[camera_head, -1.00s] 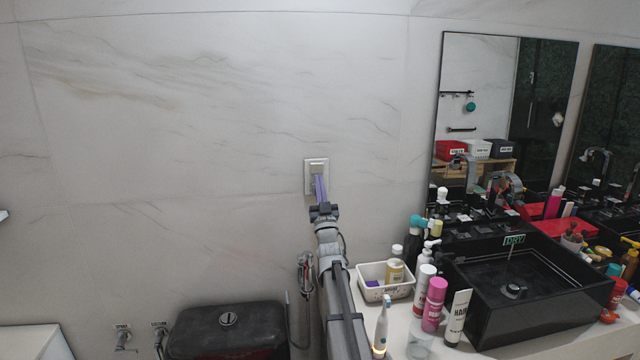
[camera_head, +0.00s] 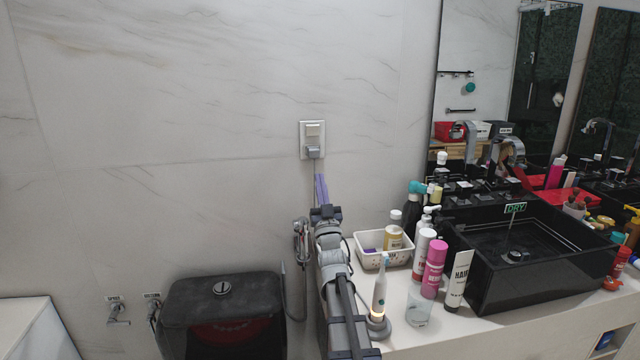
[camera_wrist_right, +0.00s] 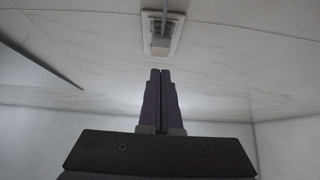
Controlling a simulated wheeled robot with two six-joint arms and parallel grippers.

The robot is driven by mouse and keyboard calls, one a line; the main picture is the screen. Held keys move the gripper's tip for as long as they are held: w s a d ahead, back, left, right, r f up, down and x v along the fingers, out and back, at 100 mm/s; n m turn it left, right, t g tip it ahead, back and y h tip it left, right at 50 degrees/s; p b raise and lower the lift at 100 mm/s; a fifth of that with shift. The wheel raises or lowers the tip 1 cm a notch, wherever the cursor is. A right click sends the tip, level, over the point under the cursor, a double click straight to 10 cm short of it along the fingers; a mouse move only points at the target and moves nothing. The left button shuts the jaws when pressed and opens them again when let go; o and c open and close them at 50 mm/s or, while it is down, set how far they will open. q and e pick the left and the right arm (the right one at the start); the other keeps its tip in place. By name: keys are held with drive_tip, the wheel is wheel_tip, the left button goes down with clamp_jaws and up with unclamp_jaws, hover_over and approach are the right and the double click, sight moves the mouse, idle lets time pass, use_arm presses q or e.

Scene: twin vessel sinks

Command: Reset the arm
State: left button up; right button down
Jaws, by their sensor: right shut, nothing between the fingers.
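My right gripper (camera_head: 321,187) is shut and empty, its purple fingers pointing up toward the wall. In the right wrist view its two fingers (camera_wrist_right: 160,85) lie side by side, closed. A wall plate (camera_head: 313,139) with a grey block at its lower part is above the fingertips. It also shows in the right wrist view (camera_wrist_right: 161,34), beyond the fingertips, with a gap between them. A thin line runs down from the plate toward the gripper. My left gripper is not in view.
A black toilet tank (camera_head: 222,312) stands left of my right arm. To the right, the counter (camera_head: 440,335) holds a white basket (camera_head: 383,250), an electric toothbrush (camera_head: 380,295), several bottles and a black vessel sink (camera_head: 530,262). The wall to the left is clear.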

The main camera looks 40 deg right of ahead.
idle(0.3)
drive_tip(key=w+a+f+n+g+y, duration=0.1)
drive_tip(key=w+a+f+g+y, duration=0.25)
drive_tip(key=a+f, duration=0.5)
drive_tip(key=w+a+f+n+g+y, duration=0.25)
drive_tip(key=w+a+f+y, duration=0.2)
drive_tip(key=a+f, duration=0.4)
drive_tip(key=s+a+f+n+g+y, duration=0.1)
drive_tip(key=s+a+f+g, duration=0.2)
drive_tip(key=a, duration=0.5)
drive_tip(key=s+a+f+g+y, duration=0.1)
drive_tip(key=a+f+g+y, duration=0.1)
drive_tip(key=a+f, duration=0.5)
drive_tip(key=s+a+f+n+g, duration=0.2)
drive_tip(key=s+a+f+g, duration=0.15)
drive_tip(key=s+a, duration=0.35)
drive_tip(key=s+a+f+n+g, duration=0.15)
drive_tip(key=s+a+g, duration=0.3)
drive_tip(key=s, duration=0.45)
drive_tip(key=s+a+f+n+g, duration=0.1)
drive_tip(key=s+a+f+g, duration=0.2)
drive_tip(key=s+a, duration=0.4)
drive_tip(key=s+r+p, duration=0.3)
drive_tip(key=r+p, duration=1.5)
drive_tip(key=shift+s+d+n+g, duration=0.15)
drive_tip(key=shift+d+n+g, duration=0.15)
drive_tip(key=shift+d, duration=0.05)
